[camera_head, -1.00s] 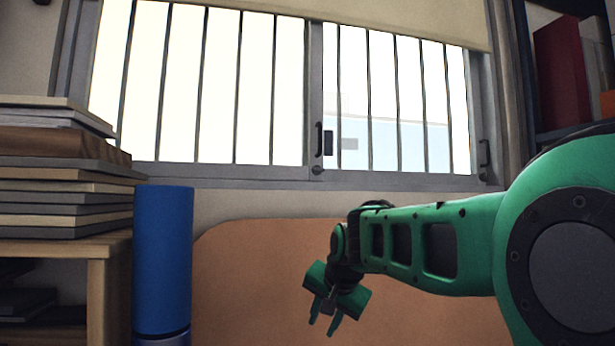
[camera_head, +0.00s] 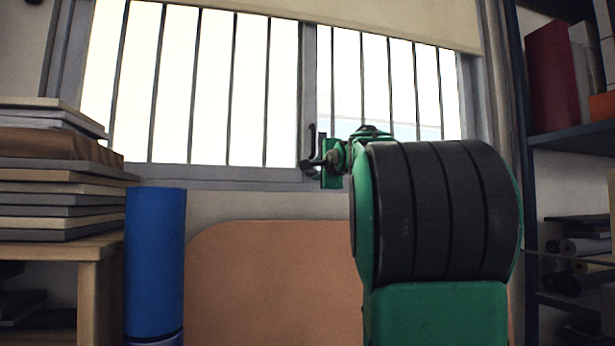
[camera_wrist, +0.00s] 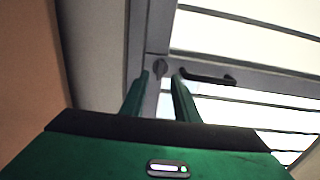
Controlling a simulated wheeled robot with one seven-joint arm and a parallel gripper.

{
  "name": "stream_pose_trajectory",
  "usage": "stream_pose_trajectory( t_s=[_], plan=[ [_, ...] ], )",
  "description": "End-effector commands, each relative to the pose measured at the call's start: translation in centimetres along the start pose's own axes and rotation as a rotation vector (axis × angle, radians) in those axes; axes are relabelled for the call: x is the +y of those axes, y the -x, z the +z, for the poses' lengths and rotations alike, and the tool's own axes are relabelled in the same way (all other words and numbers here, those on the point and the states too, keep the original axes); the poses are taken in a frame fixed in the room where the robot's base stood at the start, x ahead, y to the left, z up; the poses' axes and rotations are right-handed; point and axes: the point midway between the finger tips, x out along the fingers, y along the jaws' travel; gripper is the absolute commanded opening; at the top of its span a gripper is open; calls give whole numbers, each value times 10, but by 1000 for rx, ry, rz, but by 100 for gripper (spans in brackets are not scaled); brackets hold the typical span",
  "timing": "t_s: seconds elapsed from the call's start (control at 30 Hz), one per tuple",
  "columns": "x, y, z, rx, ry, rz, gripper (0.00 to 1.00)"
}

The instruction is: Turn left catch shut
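In the head view my gripper (camera_head: 309,165) is at the foot of the middle window post and covers the catch. A dark pull handle (camera_head: 312,140) stands just above it and also shows in the wrist view (camera_wrist: 208,77).
The barred window (camera_head: 200,90) fills the back wall. My arm hides its lower right part. A stack of books (camera_head: 60,180) on a wooden shelf and a blue cylinder (camera_head: 155,260) stand at left. A dark bookcase (camera_head: 565,145) stands at right. An orange-brown panel (camera_head: 260,280) is below the window.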

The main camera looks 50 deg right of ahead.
Motion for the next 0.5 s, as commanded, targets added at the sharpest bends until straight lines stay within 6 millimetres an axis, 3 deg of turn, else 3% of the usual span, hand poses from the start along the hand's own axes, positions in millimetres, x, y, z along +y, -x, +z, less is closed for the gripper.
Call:
stream_pose_trajectory(
  t_s=[0.2,0.5],
  plan=[
    [0,-35,0,-1,0,0,28],
    [0,-55,-1,1,1,1,28]
  ],
)
